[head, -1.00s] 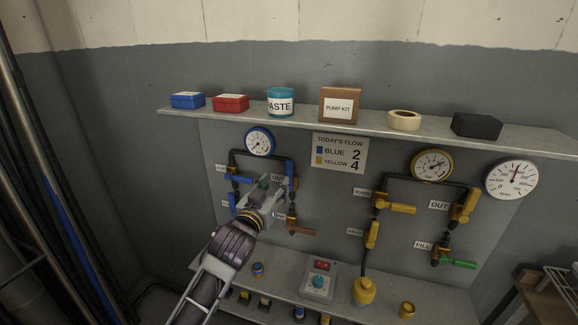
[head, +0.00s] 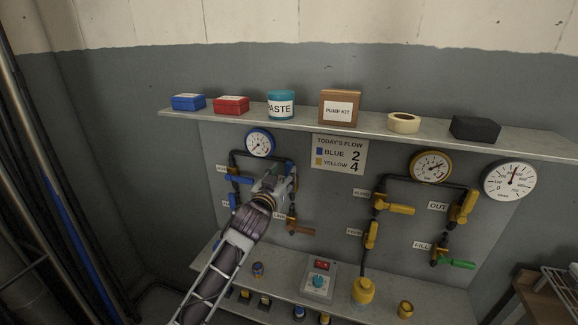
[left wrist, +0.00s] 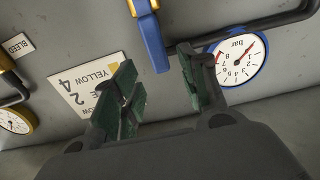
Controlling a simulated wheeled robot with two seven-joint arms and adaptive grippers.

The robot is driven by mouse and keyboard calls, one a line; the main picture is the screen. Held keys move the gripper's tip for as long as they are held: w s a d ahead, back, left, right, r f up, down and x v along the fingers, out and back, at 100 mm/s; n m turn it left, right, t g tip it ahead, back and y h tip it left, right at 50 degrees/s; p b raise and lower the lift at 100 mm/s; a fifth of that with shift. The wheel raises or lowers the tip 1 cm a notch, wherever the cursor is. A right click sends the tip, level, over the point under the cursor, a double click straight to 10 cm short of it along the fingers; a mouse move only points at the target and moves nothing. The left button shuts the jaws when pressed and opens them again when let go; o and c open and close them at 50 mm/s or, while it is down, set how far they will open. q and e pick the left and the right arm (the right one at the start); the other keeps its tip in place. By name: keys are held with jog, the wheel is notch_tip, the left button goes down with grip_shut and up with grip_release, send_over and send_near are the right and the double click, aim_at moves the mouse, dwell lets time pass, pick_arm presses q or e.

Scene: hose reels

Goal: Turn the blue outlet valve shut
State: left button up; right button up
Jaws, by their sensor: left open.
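The blue outlet valve is at the right side of the blue pipe loop, partly hidden behind my left gripper (head: 278,180) in the head view. In the left wrist view its long blue handle (left wrist: 151,38) shows as a flat bar, with its end between and just ahead of the fingertips. My left gripper (left wrist: 157,62) is open, with dark green pads on both sides of the handle's line. I see no clear contact, and the depth between pads and handle is hard to tell. My right gripper is not in view.
A blue-rimmed gauge (head: 260,143) sits just above the valve, and a flow sign (head: 340,153) hangs to its right. An orange-brown handle (head: 301,229) is below. Yellow valves (head: 397,208) are further right. A shelf (head: 375,131) with boxes juts out above.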

aim_at(288, 168)
pick_arm(q)
jog(key=shift+p+x, duration=0.45)
jog(key=shift+x, duration=2.65)
jog(key=shift+c, duration=0.3)
grip_shut()
